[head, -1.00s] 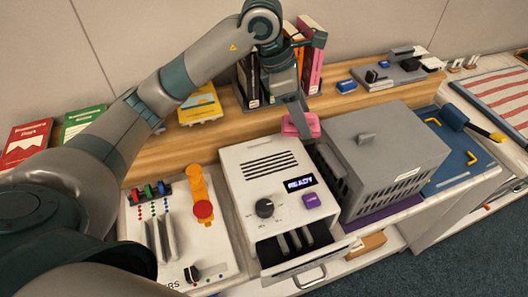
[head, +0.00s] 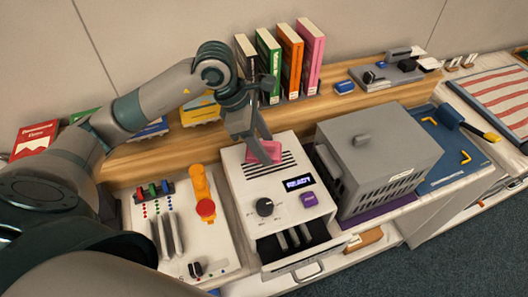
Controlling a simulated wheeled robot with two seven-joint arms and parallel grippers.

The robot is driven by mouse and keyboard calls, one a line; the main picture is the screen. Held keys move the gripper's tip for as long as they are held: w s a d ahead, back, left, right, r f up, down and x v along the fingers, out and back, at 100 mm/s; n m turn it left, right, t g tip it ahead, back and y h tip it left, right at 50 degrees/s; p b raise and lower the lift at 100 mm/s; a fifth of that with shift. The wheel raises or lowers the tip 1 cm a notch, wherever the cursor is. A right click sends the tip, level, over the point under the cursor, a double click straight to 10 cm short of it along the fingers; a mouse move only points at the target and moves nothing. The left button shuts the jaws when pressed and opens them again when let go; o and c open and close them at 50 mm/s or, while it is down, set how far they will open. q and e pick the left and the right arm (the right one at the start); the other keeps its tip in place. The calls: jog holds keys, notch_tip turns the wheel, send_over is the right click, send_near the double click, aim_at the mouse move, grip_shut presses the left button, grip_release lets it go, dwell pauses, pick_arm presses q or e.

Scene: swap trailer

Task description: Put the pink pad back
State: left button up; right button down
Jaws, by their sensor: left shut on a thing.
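The pink pad (head: 258,152) is between the fingers of my left gripper (head: 266,146), which is shut on it. Both appear over the back part of the white machine (head: 240,192), by its dark vent slots. I cannot tell whether the pad touches the machine's top. The gripper fingers hide part of the pad. The machine has a lit READY display (head: 298,183), a black knob (head: 265,207) and a purple button (head: 309,199). Its front tray (head: 296,253) is open. My right gripper is not in view.
A grey vented box (head: 375,150) stands right of the machine. A panel with sliders and an orange lever (head: 200,185) is on the left. Upright books (head: 290,60) and a small blue block (head: 345,87) stand on the wooden shelf behind.

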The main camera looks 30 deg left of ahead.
pick_arm(q)
jog(key=shift+f, duration=0.1)
jog(key=shift+f+p, duration=0.8)
jog(key=shift+f, duration=1.1)
jog(key=shift+f, duration=0.25)
jog(key=o, duration=0.9)
jog(key=shift+r, duration=0.1)
jog(key=shift+o, duration=0.2)
jog(key=shift+r, duration=0.1)
